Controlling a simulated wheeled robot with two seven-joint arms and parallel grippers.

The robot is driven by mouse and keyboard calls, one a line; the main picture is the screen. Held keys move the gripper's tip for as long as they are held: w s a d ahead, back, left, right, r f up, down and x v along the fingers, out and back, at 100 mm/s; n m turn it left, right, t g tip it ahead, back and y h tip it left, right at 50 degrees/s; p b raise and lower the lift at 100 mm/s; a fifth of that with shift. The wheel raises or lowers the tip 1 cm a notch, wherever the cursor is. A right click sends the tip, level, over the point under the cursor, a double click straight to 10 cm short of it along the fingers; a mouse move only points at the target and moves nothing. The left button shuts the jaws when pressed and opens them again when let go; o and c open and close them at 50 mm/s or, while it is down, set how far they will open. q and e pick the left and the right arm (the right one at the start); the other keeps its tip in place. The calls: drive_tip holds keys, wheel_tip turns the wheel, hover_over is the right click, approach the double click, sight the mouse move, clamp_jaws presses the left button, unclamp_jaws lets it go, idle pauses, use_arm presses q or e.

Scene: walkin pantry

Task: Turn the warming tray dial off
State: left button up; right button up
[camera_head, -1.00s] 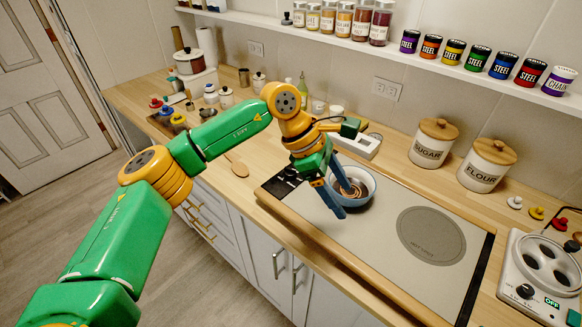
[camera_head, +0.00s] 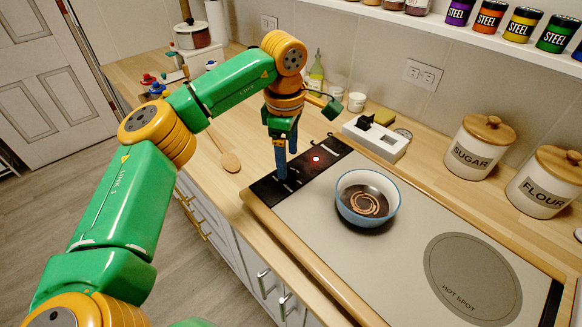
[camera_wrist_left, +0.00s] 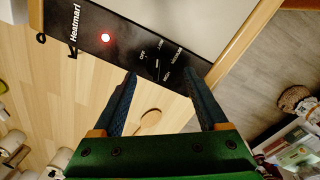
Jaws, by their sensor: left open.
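The warming tray (camera_head: 400,262) is a pale flat plate in a wooden frame, with a black control panel (camera_head: 308,172) at its left end. In the left wrist view, the panel (camera_wrist_left: 90,22) has a lit red lamp (camera_wrist_left: 105,38) and small white labels, including OFF and MEDIUM. A short white mark (camera_wrist_left: 157,63) shows among the labels; the black dial's outline is hard to tell from the panel. My left gripper (camera_head: 287,165) is open and points down at the panel.
A blue bowl (camera_head: 347,214) with brown contents sits on the tray, right of my left gripper. A white device (camera_head: 376,140) stands behind the panel. A wooden spoon (camera_head: 230,161) lies left of it. SUGAR (camera_head: 477,152) and FLOUR (camera_head: 545,188) canisters stand at back right.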

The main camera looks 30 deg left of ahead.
sight(289, 167)
use_arm(q)
drive_tip(key=f, duration=0.4)
drive_tip(key=shift+w+a+f, duration=0.1)
drive_tip(key=shift+w, duration=0.3)
drive_tip(key=shift+s, duration=0.15)
drive_tip(key=shift+c, duration=0.5)
clamp_jaws()
drive_tip(key=n+p, duration=0.1)
drive_tip(key=n, duration=0.5)
drive_tip(key=shift+n, duration=0.4)
drive_tip(key=n, duration=0.3)
drive_tip(key=shift+w+y, duration=0.2)
drive_tip(key=shift+y, duration=0.1)
drive_tip(key=shift+n+g, duration=0.3)
drive_tip(key=shift+n, duration=1.7)
